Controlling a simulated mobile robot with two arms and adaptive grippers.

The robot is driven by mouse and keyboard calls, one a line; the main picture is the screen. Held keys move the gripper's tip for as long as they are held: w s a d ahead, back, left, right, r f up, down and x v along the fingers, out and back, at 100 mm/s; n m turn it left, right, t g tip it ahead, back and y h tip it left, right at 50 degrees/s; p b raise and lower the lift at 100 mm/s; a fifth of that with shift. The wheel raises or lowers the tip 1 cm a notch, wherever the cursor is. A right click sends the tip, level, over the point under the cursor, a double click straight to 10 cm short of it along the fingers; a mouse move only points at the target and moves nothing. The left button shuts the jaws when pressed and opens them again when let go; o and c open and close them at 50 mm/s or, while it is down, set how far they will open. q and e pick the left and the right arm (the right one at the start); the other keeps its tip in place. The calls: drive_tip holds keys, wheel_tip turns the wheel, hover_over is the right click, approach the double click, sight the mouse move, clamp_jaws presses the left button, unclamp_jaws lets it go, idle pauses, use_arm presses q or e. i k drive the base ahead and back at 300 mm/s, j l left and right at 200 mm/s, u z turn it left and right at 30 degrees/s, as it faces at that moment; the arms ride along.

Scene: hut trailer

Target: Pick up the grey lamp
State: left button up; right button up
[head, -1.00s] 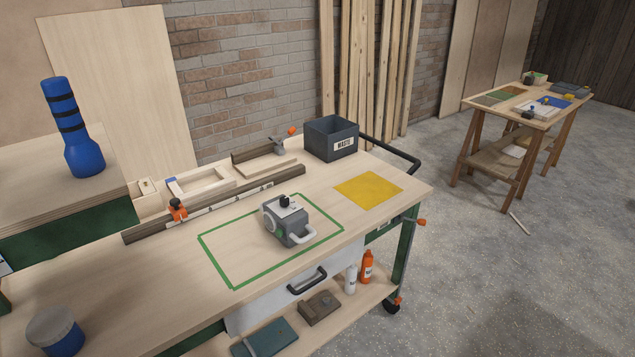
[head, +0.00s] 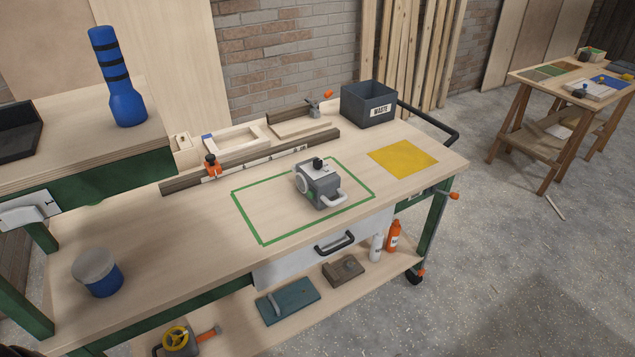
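A grey boxy device with a black knob on top, a round part on its left side and a pale handle, which I take for the grey lamp (head: 317,184), stands on the workbench (head: 200,245). It stands inside a green outlined rectangle (head: 250,222), nearer its right part. Nothing touches it. Neither of my grippers shows in the head view.
A dark waste bin (head: 368,105) and yellow square (head: 403,159) are at the bench's right. A wooden fence (head: 250,160) runs behind the lamp. A blue torch-shaped object (head: 125,95) stands on a raised shelf; a grey-lidded blue jar (head: 99,275) is front left. Bench around the lamp is clear.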

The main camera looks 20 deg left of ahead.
sight(324, 183)
drive_tip(key=i+l+u, duration=0.1)
drive_tip(key=l+u, duration=0.25)
drive_tip(key=i+l+u, duration=0.1)
drive_tip(key=l+u, duration=0.55)
drive_tip(key=i+j, duration=0.05)
